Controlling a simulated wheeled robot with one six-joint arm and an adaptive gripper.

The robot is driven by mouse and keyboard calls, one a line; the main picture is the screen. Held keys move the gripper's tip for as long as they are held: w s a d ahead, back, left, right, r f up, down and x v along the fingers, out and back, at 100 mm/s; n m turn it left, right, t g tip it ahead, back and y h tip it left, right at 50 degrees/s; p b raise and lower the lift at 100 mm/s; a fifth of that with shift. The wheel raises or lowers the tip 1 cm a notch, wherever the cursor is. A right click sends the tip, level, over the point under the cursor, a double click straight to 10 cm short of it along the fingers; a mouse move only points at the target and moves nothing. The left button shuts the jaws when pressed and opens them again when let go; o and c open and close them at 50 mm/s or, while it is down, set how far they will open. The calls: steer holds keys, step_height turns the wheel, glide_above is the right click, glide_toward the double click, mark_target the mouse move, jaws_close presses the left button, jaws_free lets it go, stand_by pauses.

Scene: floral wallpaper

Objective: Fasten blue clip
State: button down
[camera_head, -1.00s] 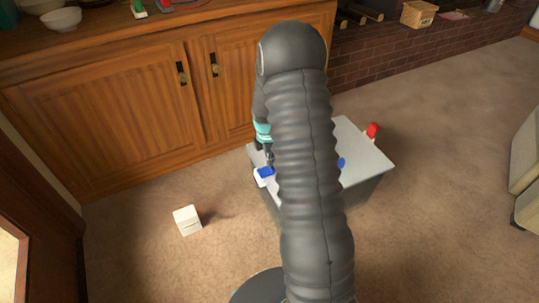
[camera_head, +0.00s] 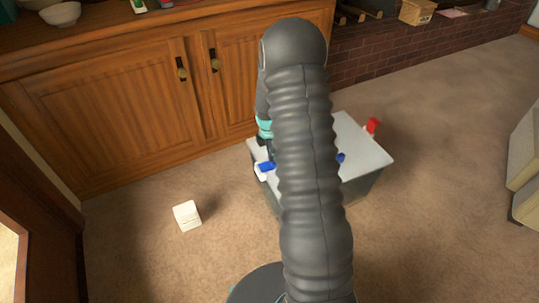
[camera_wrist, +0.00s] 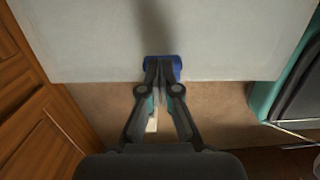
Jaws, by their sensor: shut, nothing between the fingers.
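The blue clip (camera_head: 266,167) is at the left edge of the grey-lidded box (camera_head: 362,151), with a white part just below the blue. In the wrist view the blue clip (camera_wrist: 176,68) sits at the lid's edge, partly hidden by my fingertips. My gripper (camera_wrist: 159,64) is shut and empty, its tips over or against the clip; contact cannot be told. In the head view my arm hides most of the gripper and the middle of the lid.
A red clip (camera_head: 373,125) stands up at the box's right edge. Another blue piece (camera_head: 341,157) shows beside my arm on the lid. A small white block (camera_head: 187,215) lies on the carpet at left. A wooden cabinet (camera_head: 110,105) stands close behind the box.

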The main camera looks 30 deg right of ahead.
steer(key=shift+s+d+f, duration=0.15)
steer(key=shift+s+f, duration=0.25)
steer(key=shift+f, duration=0.05)
steer(key=shift+r+p, duration=0.85)
steer(key=shift+p, duration=0.1)
step_height(320, 180, up, 13)
steer(key=p, duration=0.2)
steer(key=shift+w+r, duration=0.2)
steer(key=shift+w, duration=0.05)
steer(key=shift+d, duration=0.1)
steer(key=s+a+r+m+t, duration=0.1)
steer(key=s+a+r+m, duration=0.5)
steer(key=s, duration=0.3)
steer(key=s+a+r+m+t, duration=0.2)
steer(key=s+a+r+m, duration=0.3)
steer(key=s+r, duration=0.3)
steer(key=s+a+r+m+t+y, duration=0.1)
steer(key=s+a+r+m+t, duration=0.1)
steer(key=s+a+r+m, duration=0.4)
steer(key=s+a+r, duration=0.1)
steer(key=s, duration=0.4)
steer(key=shift+s+a+r+m, duration=0.15)
steer(key=shift+a+r+m, duration=0.1)
steer(key=shift+r+m, duration=0.1)
